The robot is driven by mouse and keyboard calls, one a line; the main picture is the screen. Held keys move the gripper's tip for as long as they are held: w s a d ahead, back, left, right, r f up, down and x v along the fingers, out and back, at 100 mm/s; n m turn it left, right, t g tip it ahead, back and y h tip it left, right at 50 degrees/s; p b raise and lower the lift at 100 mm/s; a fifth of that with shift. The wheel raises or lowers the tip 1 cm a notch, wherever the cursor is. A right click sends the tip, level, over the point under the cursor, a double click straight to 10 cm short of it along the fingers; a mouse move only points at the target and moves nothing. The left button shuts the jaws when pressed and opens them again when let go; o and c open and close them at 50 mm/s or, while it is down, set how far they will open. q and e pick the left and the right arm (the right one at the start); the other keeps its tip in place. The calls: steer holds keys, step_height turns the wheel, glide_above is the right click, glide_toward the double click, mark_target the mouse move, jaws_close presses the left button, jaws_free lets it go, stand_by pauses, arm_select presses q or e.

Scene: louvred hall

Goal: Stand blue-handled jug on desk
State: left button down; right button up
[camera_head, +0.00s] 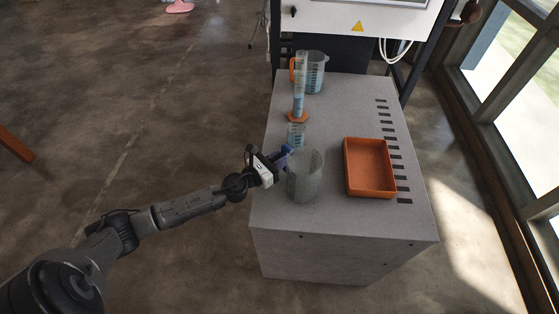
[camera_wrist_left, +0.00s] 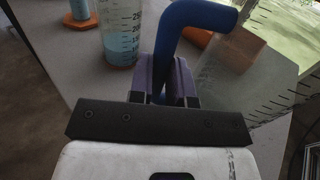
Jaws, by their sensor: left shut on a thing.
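The blue-handled jug (camera_head: 306,178) is a clear, graduated vessel over the near left part of the grey desk (camera_head: 335,215), about upright in the head view. My left gripper (camera_head: 279,160) comes in from the left and is shut on its blue handle. In the left wrist view the blue handle (camera_wrist_left: 195,18) rises from between the purple fingers of the left gripper (camera_wrist_left: 165,80), and the jug's clear wall (camera_wrist_left: 245,75) shows to the right. I cannot tell whether the jug's base touches the desk. My right gripper is out of view.
A small beaker (camera_head: 296,132) stands just behind the jug. Behind it are a tall cylinder (camera_head: 300,80) with an orange foot and an orange-handled jug (camera_head: 317,75). An orange tray (camera_head: 347,182) lies to the right. Dark slots line the desk's right side.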

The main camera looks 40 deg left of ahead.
arm_select(q)
steer(key=shift+f, duration=0.1)
steer(key=c, duration=1.1)
jaws_free()
steer(key=shift+r, duration=0.35)
steer(key=s, duration=0.3)
steer(key=s+a, duration=0.1)
steer(key=s, duration=0.5)
steer(key=shift+s+a+f+b, duration=0.2)
steer(key=shift+s+f+b, duration=0.1)
steer(key=shift+b, duration=0.1)
steer(key=shift+s+a+r, duration=0.15)
steer(key=shift+s, duration=0.95)
